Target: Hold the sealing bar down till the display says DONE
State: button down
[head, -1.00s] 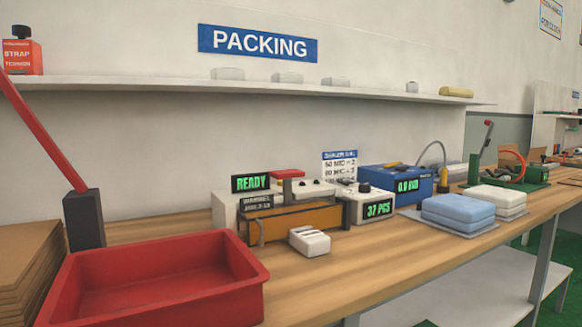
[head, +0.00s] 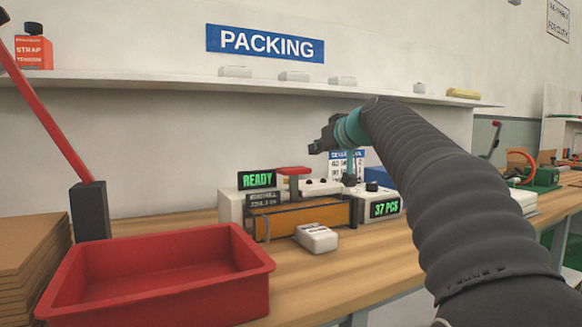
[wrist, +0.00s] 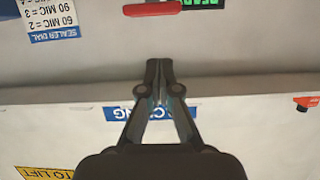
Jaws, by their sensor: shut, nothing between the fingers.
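The sealer (head: 229,207) sits on the bench with an orange front (head: 300,220). Its green display (head: 257,179) reads READY. The sealing bar's red handle (head: 293,170) is raised above the sealer; it also shows at the top edge of the wrist view (wrist: 152,9), where the picture is upside down, beside part of the display. My gripper (head: 314,147) is up above and slightly right of the red handle, apart from it. In the wrist view my gripper (wrist: 158,64) has its fingertips together with nothing between them.
A red tray (head: 150,300) stands at the front left, beside a red lever (head: 45,110). A small white box (head: 316,238) and a counter reading 37 PCS (head: 386,207) are close to the sealer. A shelf (head: 180,84) runs along the wall behind.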

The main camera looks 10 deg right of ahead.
jog(key=shift+w+d+r+t, duration=0.15)
jog(key=shift+w+d+r, duration=0.1)
jog(key=shift+w+r, duration=0.25)
jog(key=shift+w+d+r+t, duration=0.15)
jog(key=shift+w+d+r, duration=0.05)
jog(key=shift+w+r, duration=0.25)
jog(key=shift+f, duration=0.1)
jog(key=p, duration=0.3)
send_over(299, 169)
jog(key=shift+s+f, duration=0.25)
jog(key=shift+f, duration=0.85)
notch_tip(299, 169, down, 3)
jog(key=shift+f+b, duration=0.15)
jog(key=shift+b, duration=0.55)
jog(key=shift+f, duration=0.45)
